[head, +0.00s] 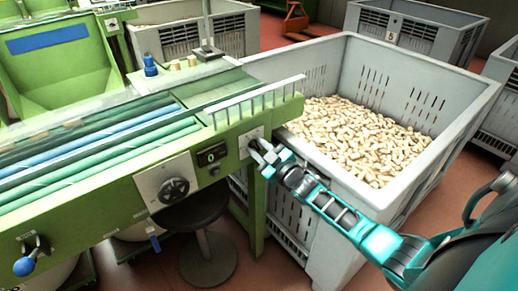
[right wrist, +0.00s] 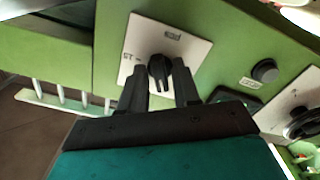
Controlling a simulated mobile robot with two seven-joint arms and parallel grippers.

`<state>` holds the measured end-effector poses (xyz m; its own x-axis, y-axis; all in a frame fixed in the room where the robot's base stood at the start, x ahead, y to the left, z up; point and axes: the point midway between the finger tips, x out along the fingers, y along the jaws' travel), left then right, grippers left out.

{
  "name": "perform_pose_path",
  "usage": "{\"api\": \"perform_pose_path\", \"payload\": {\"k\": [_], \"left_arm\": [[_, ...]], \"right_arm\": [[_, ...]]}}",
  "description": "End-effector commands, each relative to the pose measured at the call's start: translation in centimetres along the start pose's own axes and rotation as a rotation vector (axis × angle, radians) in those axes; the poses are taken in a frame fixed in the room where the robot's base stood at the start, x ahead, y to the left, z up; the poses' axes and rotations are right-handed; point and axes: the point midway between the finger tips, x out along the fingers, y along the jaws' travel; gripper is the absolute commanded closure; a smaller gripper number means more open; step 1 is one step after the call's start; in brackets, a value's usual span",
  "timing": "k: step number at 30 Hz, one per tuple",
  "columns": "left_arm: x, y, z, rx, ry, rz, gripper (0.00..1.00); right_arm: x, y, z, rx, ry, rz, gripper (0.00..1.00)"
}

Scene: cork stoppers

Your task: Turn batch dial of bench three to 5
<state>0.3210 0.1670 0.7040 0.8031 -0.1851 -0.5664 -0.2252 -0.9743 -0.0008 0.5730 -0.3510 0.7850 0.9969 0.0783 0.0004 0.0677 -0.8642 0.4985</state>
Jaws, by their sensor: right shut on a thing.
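The batch dial is a small black knob (right wrist: 160,70) on a pale plate (right wrist: 181,47) in the right wrist view. The plate reads "pcs" on one edge and what looks like "15" near another. In the head view the plate (head: 250,134) sits on the end of the green bench, mostly behind my gripper. My right gripper (head: 259,149) is at the dial, its two dark fingers (right wrist: 160,88) shut on the knob from both sides. The knob's exact pointer setting is hard to tell. My left gripper is not in view.
Left of the dial are a counter (head: 211,154) reading 0, a black button (right wrist: 264,71) and a handwheel (head: 174,190). A grey crate of corks (head: 318,175) stands close beside my right arm. A black stool (head: 195,210) stands below the bench.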

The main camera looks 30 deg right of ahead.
Motion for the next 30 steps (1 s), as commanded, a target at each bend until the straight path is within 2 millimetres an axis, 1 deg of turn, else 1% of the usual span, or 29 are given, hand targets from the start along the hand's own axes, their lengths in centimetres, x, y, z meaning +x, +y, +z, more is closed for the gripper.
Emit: {"api": "perform_pose_path", "payload": {"k": [3,4,6,7,14,17,20,23,30], "left_arm": [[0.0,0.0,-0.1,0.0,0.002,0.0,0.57],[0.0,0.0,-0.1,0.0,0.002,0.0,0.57],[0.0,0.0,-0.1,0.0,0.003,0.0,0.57],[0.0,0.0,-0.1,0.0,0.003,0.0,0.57],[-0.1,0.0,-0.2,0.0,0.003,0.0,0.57],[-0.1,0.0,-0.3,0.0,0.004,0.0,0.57],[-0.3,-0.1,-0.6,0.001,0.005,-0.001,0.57],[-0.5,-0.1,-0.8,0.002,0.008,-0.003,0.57],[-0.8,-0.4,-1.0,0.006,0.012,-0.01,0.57]], "right_arm": [[0.0,0.0,0.1,-0.001,-0.002,-0.001,0.99],[0.0,0.0,0.1,-0.001,-0.002,-0.001,0.67],[0.0,0.0,0.1,-0.001,-0.002,-0.001,0.61],[0.0,0.0,0.1,-0.001,-0.002,-0.001,0.6],[-0.1,0.0,0.0,-0.002,-0.001,-0.001,0.6],[-0.6,0.0,0.0,-0.001,-0.001,-0.001,0.6],[-1.6,0.0,0.0,-0.001,-0.003,-0.002,0.6],[-3.3,0.0,0.0,-0.002,-0.003,-0.003,0.6],[-8.1,0.0,0.0,-0.002,-0.003,-0.002,0.6]]}}
